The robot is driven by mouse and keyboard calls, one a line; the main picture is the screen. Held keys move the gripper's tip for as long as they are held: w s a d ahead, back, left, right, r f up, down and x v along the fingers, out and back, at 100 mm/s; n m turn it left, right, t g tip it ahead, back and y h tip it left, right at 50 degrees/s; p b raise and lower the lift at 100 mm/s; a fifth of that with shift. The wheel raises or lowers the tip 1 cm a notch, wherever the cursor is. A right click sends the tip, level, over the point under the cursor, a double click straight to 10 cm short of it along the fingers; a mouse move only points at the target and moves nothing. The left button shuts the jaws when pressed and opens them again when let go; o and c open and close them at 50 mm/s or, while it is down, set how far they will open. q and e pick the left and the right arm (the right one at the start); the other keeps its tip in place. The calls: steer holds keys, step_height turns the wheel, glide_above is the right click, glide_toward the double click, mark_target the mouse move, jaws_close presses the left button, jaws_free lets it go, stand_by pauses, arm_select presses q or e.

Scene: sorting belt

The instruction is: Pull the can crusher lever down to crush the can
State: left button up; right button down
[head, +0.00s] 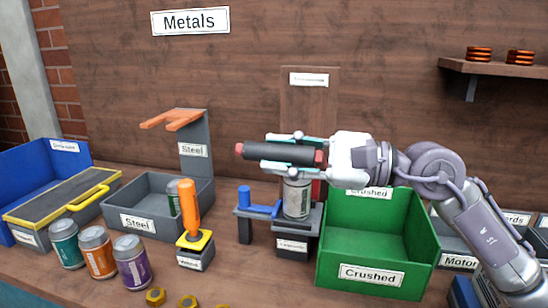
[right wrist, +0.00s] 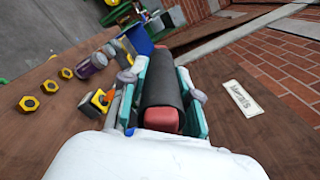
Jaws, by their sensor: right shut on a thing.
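The can crusher has a tall brown backboard (head: 310,105) and a grey base (head: 292,243). Its lever handle (head: 252,151) is a black grip with red ends, and lies roughly level across the picture. My right gripper (head: 285,152) is shut on the handle, its teal fingers on both sides of the grip. In the right wrist view the black handle (right wrist: 161,85) lies between the fingers. A silver can (head: 297,198) stands upright on the crusher, below the handle; its top is partly hidden by the gripper. My left gripper is not in view.
A green Crushed bin (head: 375,275) stands right of the crusher. Left are an orange-handled device (head: 191,215), a grey Steel bin (head: 130,200) and several cans, including an orange one (head: 98,255). A shelf (head: 490,68) hangs at upper right.

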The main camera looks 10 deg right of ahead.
stand_by(0.3)
steer(key=c, duration=0.8)
jaws_free()
steer(key=shift+c, duration=0.2)
steer(key=v, duration=1.2)
steer(key=shift+c, duration=0.2)
